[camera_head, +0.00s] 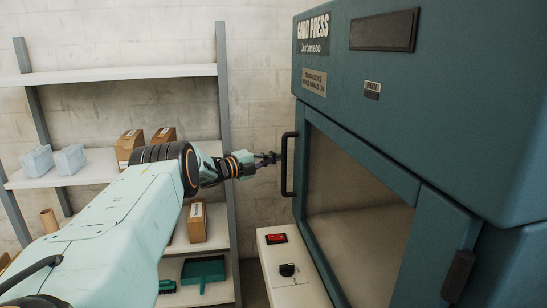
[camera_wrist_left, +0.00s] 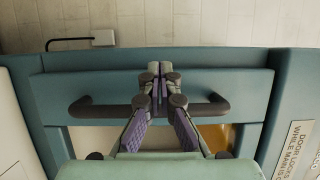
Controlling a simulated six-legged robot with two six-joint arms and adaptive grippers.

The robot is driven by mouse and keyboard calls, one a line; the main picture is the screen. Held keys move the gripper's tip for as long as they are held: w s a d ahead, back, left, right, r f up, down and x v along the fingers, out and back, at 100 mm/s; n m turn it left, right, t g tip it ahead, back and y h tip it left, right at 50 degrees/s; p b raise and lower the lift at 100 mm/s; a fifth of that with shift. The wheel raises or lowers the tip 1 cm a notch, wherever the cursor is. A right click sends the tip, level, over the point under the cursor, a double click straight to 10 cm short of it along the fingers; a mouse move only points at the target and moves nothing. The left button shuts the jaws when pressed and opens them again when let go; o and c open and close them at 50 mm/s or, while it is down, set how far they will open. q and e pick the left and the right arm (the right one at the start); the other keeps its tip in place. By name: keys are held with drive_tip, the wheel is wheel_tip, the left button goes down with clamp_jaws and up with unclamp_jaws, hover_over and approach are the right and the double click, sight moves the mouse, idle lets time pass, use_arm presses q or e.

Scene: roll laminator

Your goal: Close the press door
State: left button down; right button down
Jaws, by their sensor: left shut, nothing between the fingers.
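The press (camera_head: 440,120) is a large teal cabinet at the right of the head view. Its door (camera_head: 362,150) has a teal frame around a window, with a black bar handle (camera_head: 288,165) upright at its left side. I cannot tell if the door sits fully flush. My left gripper (camera_head: 272,157) is shut and empty, with its tips close to the handle. In the left wrist view the shut fingertips (camera_wrist_left: 157,72) overlap the middle of the handle (camera_wrist_left: 95,110); contact is unclear. My right gripper is not in view.
A white unit with a red switch (camera_head: 276,238) and a black knob (camera_head: 287,270) stands below the door's left side. A shelf rack (camera_head: 110,75) with boxes and a green dustpan (camera_head: 203,270) stands behind my left arm. A dark latch-like part (camera_head: 458,276) is at the right.

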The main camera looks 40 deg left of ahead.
use_arm(q)
drive_tip(key=s+a+p, duration=0.1)
drive_tip(key=s+a, duration=0.4)
drive_tip(key=s, duration=0.3)
drive_tip(key=shift+s+a+p, duration=0.2)
drive_tip(key=shift+a+p, duration=0.15)
drive_tip(key=shift+a, duration=0.05)
drive_tip(key=shift+f, duration=0.1)
